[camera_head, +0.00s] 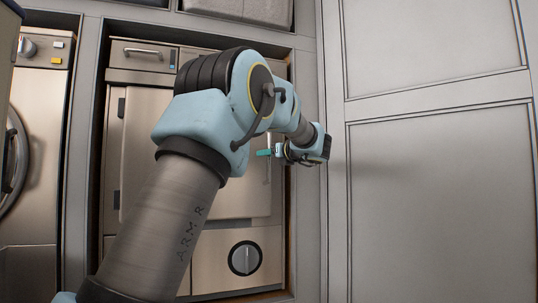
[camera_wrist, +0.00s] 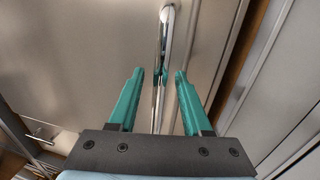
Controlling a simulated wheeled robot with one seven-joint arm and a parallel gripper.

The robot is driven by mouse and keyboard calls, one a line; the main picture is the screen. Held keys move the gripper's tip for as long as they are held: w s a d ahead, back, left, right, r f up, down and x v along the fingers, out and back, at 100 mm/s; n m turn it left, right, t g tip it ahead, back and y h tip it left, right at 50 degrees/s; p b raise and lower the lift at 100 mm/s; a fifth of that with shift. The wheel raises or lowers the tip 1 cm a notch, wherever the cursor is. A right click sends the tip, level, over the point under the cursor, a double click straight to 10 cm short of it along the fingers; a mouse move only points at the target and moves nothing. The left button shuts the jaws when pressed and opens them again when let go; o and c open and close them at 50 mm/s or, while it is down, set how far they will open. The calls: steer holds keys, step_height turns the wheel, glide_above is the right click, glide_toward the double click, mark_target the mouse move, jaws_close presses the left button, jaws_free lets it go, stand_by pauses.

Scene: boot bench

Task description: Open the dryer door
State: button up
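The dryer door (camera_head: 140,130) is a flat metal panel on the middle appliance and looks shut. Its upright bar handle (camera_head: 269,172) is near the right edge, partly hidden by my arm and gripper. In the wrist view the shiny handle (camera_wrist: 162,45) runs up between my two green fingers. My gripper (camera_wrist: 160,73) is open, with one finger on each side of the handle and a gap showing on both sides. In the head view my gripper (camera_head: 264,153) is at the handle. My arm covers much of the door.
A washer-like appliance with a round door (camera_head: 14,165) stands at left. A dial (camera_head: 245,258) is on the panel below the dryer door, and a drawer handle (camera_head: 143,52) is above it. Tall grey panels (camera_head: 440,200) stand close on the right of my gripper.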

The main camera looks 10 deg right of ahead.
jaws_close()
stand_by(1.2)
